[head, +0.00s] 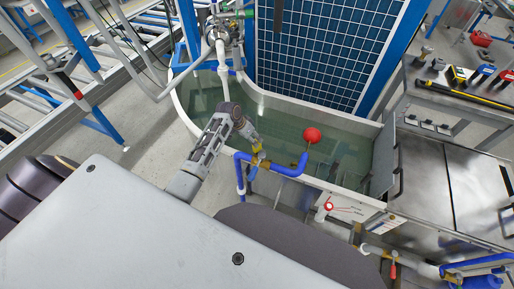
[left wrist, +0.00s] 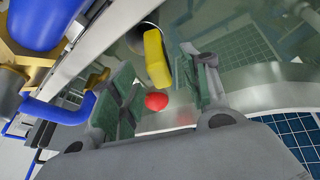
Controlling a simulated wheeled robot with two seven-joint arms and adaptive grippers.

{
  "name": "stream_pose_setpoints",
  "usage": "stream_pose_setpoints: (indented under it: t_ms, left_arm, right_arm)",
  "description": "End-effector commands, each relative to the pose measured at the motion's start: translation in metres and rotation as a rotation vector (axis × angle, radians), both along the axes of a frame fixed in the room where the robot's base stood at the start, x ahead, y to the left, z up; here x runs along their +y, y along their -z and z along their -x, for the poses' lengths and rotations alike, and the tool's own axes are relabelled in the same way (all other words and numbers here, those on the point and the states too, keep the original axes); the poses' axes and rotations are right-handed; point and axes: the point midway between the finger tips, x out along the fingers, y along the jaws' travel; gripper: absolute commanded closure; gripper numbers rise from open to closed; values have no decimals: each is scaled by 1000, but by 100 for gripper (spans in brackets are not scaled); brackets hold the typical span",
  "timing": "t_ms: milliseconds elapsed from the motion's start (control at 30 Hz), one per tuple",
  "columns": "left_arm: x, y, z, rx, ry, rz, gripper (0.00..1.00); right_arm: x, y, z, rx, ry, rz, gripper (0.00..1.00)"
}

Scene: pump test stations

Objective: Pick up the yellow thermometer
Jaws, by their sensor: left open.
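The yellow thermometer (head: 257,148) is small in the head view, at the near rim of the water tank beside the blue pipe. In the left wrist view a yellow body, which looks like the thermometer (left wrist: 157,58), stands out just past the fingertips, roughly midway between them. My left gripper (head: 251,137) is open close to the thermometer. In the left wrist view the left gripper (left wrist: 162,85) has its two green-padded fingers spread, with nothing clasped between them. Whether a finger touches the thermometer I cannot tell. My right gripper is not in view.
The water tank (head: 187,104) has a metal rim. A red ball (head: 312,135) is over the water, and blue pipe (head: 290,171) runs along the near rim. A blue grid panel (head: 320,50) stands behind. A bench (head: 440,103) with tools is at right.

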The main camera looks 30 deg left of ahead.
Motion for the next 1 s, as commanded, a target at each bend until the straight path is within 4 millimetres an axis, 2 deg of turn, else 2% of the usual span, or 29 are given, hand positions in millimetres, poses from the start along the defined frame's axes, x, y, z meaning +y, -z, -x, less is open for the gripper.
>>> stream_pose_setpoints:
  t_ms: [467, 1000]
  left_arm:
    - [-1, 4, -1, 0, 0, 1, 54]
    - [-14, 47, -12, -1, 0, 1, 54]
  right_arm:
    - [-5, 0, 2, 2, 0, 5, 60]
    - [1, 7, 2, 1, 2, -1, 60]
